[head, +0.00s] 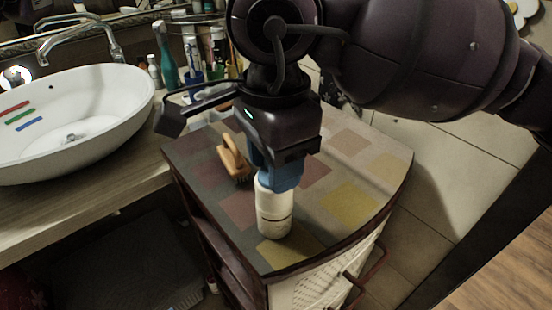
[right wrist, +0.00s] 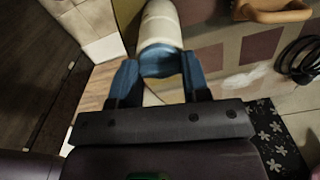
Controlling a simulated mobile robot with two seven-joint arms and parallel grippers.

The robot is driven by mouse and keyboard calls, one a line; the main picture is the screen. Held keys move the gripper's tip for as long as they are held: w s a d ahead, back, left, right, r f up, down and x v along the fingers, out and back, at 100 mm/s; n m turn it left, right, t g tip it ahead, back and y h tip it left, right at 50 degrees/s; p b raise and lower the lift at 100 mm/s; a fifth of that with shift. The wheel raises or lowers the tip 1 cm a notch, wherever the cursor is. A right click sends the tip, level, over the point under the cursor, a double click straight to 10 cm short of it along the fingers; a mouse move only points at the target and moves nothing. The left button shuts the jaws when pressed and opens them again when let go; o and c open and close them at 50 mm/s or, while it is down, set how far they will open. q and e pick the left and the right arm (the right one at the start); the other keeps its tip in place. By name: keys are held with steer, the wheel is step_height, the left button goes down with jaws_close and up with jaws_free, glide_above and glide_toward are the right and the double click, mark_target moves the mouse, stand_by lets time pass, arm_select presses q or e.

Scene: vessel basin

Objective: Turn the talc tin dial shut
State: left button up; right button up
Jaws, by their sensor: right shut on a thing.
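The talc tin (head: 274,210) is a white cylinder standing upright near the front of the patterned cabinet top. My right gripper (head: 281,178) comes down from above, and its blue fingers are shut around the tin's top end. In the right wrist view the white tin (right wrist: 160,24) shows between and beyond the blue fingers of the right gripper (right wrist: 162,66). The dial at the top of the tin is hidden by the fingers, so I cannot tell how it is turned. My left gripper is not in view.
A wooden brush (head: 233,157) lies on the cabinet top (head: 352,198) just behind the tin. A white basin (head: 75,115) with a tap (head: 80,38) stands on the counter at left. Bottles, including a teal one (head: 165,57), stand behind. The cabinet top's right side is clear.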

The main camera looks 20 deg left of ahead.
steer(key=shift+n, duration=0.9)
stand_by(1.5)
steer(key=o, duration=0.9)
steer(key=shift+o, duration=0.2)
steer(key=shift+r, duration=0.1)
step_height(320, 180, up, 9)
steer(key=shift+p, duration=0.55)
steer(key=shift+r, duration=0.8)
